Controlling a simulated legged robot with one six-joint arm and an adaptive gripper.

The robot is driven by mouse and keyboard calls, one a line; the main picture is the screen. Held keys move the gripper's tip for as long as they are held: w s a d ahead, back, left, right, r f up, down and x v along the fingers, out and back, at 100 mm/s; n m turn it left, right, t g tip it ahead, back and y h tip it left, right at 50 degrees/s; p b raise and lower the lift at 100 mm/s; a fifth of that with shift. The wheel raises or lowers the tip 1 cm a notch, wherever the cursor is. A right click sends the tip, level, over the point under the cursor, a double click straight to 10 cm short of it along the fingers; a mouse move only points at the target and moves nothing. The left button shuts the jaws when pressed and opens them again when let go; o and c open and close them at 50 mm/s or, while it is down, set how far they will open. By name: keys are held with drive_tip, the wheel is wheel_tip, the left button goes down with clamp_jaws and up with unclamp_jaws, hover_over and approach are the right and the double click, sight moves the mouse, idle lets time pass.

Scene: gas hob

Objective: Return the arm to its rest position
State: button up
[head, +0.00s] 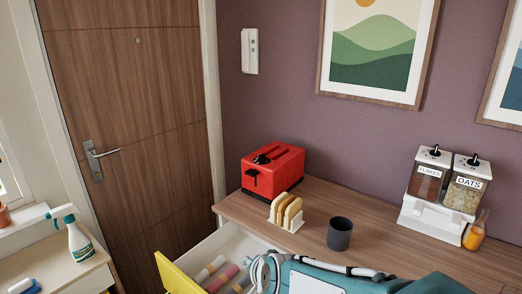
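My gripper's fingers do not show in the head view. Teal and white parts with grey and white curved tubes, which look like my own body or arm, fill the bottom edge right of centre. They overlap the right side of an open drawer (232,243) in the picture. The drawer has a yellow front (176,273) and holds several rolled or cylindrical things in pale and pink colours. I cannot tell whether I touch the drawer.
A wooden counter (315,205) carries a red toaster (272,171), a rack of toast slices (286,212), a dark cup (340,233), cereal dispensers (440,190) and an orange bottle (476,230). A spray bottle (80,246) stands on the left cabinet. A wooden door (140,120) is shut.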

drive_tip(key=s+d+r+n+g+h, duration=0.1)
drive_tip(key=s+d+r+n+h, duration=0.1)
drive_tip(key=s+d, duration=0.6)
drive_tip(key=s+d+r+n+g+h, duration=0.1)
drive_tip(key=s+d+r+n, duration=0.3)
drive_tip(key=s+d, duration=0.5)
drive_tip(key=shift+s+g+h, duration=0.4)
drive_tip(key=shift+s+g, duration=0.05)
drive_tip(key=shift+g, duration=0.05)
